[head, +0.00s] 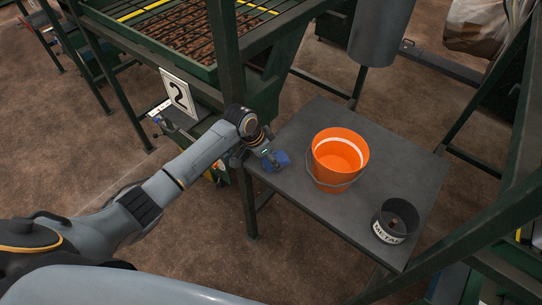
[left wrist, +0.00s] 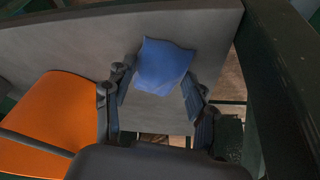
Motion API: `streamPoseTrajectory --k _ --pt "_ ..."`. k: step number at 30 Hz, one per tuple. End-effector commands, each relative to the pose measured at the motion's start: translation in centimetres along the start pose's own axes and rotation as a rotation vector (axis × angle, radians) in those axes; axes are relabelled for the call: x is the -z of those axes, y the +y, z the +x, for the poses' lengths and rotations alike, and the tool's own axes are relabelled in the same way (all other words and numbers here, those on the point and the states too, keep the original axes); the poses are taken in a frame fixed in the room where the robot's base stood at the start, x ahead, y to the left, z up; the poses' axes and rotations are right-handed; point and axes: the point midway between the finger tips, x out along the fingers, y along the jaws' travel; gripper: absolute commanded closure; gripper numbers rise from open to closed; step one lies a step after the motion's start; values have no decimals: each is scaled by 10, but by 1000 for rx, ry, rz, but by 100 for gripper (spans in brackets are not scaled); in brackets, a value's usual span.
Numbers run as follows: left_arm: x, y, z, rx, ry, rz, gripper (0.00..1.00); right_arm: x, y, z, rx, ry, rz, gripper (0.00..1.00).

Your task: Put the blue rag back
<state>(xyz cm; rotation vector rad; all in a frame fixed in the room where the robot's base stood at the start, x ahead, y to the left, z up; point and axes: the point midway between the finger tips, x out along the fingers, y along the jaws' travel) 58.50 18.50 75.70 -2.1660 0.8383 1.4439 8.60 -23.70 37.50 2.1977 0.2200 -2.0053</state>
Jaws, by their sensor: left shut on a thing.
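The blue rag (head: 281,158) is at the left edge of the grey table (head: 320,115), left of the orange bucket. My left gripper (head: 268,157) reaches in from the left and is shut on the rag. In the left wrist view the rag (left wrist: 163,65) shows between the fingers of my left gripper (left wrist: 158,85), over the grey tabletop. I cannot tell whether the rag touches the table. My right gripper is in neither view.
An orange bucket (head: 339,160) with a wire handle stands mid-table, close to my left gripper. A dark round container labelled METAL (head: 390,231) stands at the table's front right. Green frame posts (head: 227,65) rise around the table. A grey cylinder (head: 379,32) hangs behind it.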

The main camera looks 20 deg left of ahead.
Motion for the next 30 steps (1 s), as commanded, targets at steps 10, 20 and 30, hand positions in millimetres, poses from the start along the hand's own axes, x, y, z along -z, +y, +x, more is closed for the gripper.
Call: streamPoseTrajectory --k 10,20,30 --pt "0 0 0 -1 -1 0 35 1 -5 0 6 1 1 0" --pt "1 -1 -39 3 1 1 35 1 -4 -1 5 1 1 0" --pt "1 0 -76 -1 -1 0 35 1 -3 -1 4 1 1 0"
